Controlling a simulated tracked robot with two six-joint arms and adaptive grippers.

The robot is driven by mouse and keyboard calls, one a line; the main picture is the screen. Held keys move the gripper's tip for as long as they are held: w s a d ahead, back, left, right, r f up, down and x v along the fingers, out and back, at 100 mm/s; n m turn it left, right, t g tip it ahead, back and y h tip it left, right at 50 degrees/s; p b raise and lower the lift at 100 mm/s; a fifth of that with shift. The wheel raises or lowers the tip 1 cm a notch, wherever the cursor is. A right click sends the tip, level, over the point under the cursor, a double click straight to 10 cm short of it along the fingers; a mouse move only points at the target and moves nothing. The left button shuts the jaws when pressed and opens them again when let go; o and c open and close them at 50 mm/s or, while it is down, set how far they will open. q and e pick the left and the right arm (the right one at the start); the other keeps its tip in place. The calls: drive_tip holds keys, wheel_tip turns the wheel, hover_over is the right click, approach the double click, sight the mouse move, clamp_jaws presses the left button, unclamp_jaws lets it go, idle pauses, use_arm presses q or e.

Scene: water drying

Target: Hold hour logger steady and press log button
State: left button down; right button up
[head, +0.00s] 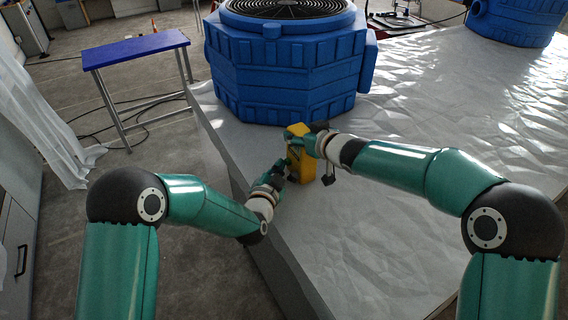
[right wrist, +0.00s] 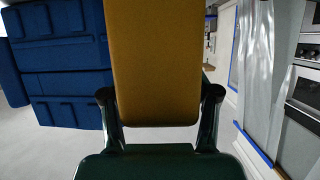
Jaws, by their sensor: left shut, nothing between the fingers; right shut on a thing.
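The hour logger (head: 301,160) is a yellow box standing on the pale sheet-covered surface, near its left edge. My right gripper (head: 303,146) comes in from the right and is shut on the logger. In the right wrist view the logger (right wrist: 155,60) fills the middle, with a finger on each side. My left gripper (head: 284,169) is the lower one, shut and empty, close to the logger's left side. I cannot tell whether it touches the logger. The log button is not visible in these views.
A large blue dryer (head: 285,70) with a black fan grille stands just behind the logger. Another blue unit (head: 515,20) is at the far right. The sheet-covered surface (head: 400,230) is clear in front. A blue-topped bench (head: 136,48) stands on the floor at left.

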drive_tip(key=shift+f, duration=0.1)
use_arm(q)
drive_tip(key=shift+s+a, duration=0.6)
drive_tip(key=shift+a, duration=0.2)
drive_tip(key=shift+s+a, duration=0.7)
drive_tip(key=shift+a, duration=0.35)
drive_tip(key=shift+s+a, duration=0.7)
drive_tip(key=shift+a, duration=0.3)
use_arm(e)
drive_tip(key=o, duration=1.5)
drive_tip(key=shift+c, duration=0.2)
drive_tip(key=shift+s, duration=0.1)
